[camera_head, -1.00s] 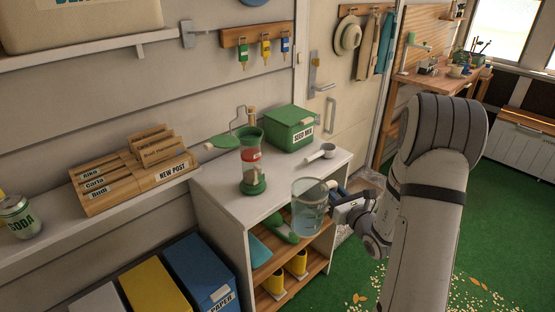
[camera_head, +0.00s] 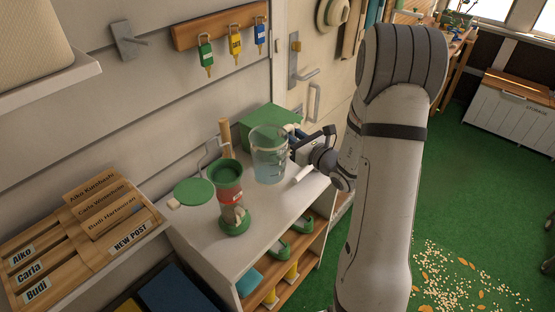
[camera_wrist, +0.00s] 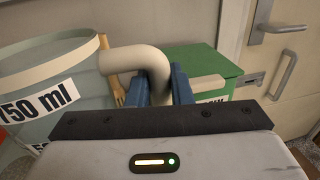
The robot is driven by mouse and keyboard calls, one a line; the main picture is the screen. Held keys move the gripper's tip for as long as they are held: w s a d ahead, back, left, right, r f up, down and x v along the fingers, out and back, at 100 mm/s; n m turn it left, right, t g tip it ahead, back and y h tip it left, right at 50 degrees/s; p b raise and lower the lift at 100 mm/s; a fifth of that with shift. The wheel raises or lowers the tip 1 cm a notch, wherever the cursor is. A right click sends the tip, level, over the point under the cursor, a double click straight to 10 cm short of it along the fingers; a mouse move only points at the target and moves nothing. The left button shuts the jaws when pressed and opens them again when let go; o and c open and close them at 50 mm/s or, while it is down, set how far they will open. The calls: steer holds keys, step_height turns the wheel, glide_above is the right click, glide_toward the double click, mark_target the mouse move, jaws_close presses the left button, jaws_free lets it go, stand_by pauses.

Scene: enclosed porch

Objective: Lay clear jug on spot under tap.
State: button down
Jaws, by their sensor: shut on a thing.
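The clear jug (camera_head: 268,160) is held upright in the air above the white cabinet top, in front of the green box. In the wrist view the jug (camera_wrist: 45,85) fills the left side, with a "750 ml" label. Its pale curved handle (camera_wrist: 135,58) runs between the blue fingers of my gripper (camera_wrist: 160,85). My gripper (camera_head: 298,142) is shut on this handle, to the right of the jug in the head view. I cannot make out a tap or a marked spot under one.
A feeder tube (camera_head: 231,195) with its green lid (camera_head: 194,192) open stands on the cabinet top (camera_head: 200,232), left of the jug. The green box (camera_head: 275,118) is behind. Hanging keys (camera_head: 235,45) are on the wall. Green floor (camera_head: 490,200) with spilled seed lies right.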

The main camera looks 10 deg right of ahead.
steer(key=f, duration=0.4)
steer(key=shift+w+d, duration=0.1)
steer(key=shift+d, duration=0.2)
steer(key=shift+f+p, duration=0.35)
steer(key=shift+f, duration=1.55)
steer(key=shift+f, duration=0.2)
steer(key=c, duration=1.3)
jaws_free()
steer(key=shift+r, duration=0.15)
